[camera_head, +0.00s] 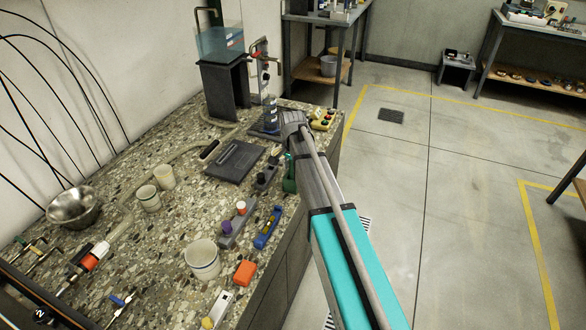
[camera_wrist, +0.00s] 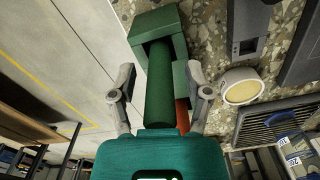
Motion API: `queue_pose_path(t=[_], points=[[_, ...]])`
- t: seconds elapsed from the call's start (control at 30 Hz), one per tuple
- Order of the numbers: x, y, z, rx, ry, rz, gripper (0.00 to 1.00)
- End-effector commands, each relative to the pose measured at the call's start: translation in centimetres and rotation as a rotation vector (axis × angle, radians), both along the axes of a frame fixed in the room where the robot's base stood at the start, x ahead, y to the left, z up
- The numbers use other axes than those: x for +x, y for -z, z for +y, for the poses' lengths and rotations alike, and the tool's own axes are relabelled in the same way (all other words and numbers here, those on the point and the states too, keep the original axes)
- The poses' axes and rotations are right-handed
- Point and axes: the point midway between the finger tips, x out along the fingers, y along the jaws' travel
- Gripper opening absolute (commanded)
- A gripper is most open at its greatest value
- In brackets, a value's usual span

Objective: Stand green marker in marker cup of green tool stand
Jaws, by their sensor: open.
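In the wrist view a dark green marker (camera_wrist: 160,85) stands between my fingers, its lower end inside the square cup of the green tool stand (camera_wrist: 153,20). It looks upright, in line with the cup. My gripper (camera_wrist: 162,90) is open, with one finger on each side of the marker and a visible gap at both sides. In the head view a green part of the stand (camera_head: 289,174) shows at the counter's right edge, beside my arm, which hides the rest.
An orange-red piece (camera_wrist: 183,115) shows just right of the marker, partly hidden. A round cream-topped thing (camera_wrist: 241,86) is close to my right finger. The stone counter (camera_head: 190,220) also holds a dark flat plate (camera_head: 235,160) and a white cup (camera_head: 202,259). Open floor lies to the right.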

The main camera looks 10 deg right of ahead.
Motion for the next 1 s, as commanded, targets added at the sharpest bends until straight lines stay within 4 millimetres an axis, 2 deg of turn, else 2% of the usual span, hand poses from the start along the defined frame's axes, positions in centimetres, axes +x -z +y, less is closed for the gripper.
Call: queue_pose_path(t=[1.0], points=[[0.6,-8.0,0.0,0.0,0.001,0.0,0.63]])
